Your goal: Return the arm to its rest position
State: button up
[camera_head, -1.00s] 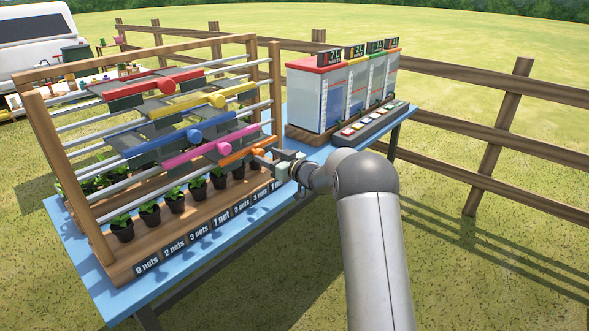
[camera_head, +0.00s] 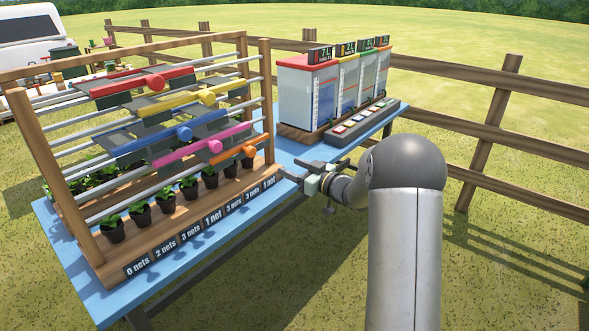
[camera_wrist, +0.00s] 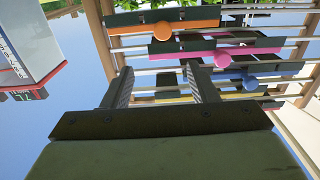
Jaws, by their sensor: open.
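My gripper (camera_head: 291,172) is open and empty just in front of the blue table's front edge, to the right of the net rack. In the wrist view its two fingers (camera_wrist: 160,88) are spread apart with nothing between them. The wooden rack (camera_head: 264,100) holds sliding nets with red, yellow, blue, pink and orange bars. The orange bar (camera_head: 228,158) is the lowest and lies to the left of my gripper, apart from it. It also shows in the wrist view (camera_wrist: 190,25), beyond the fingers.
The blue table (camera_head: 90,290) carries the rack, potted plants (camera_head: 140,215) and a label strip. A dispenser box (camera_head: 310,95) with displays stands at its right end, with a button panel (camera_head: 355,125) before it. A wooden fence (camera_head: 490,130) runs behind. Grass lies open in front.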

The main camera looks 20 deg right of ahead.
jog(key=s+r+m+g+h+p, duration=0.3)
jog(key=s+r+m+h+p, duration=0.15)
jog(key=s+h, duration=0.5)
jog(key=s+a+f+g, duration=0.1)
jog(key=s+a+g, duration=0.2)
jog(key=s, duration=0.8)
jog(key=s+a+f+m+g+p, duration=0.1)
jog(key=s+g, duration=0.3)
jog(key=s, duration=0.7)
jog(key=s+a+f+m+g+p, duration=0.1)
jog(key=s+a+g, duration=0.3)
jog(key=s, duration=0.8)
jog(key=shift+a+f+g, duration=0.25)
jog(key=shift+a+g, duration=0.05)
jog(key=shift+a, duration=0.05)
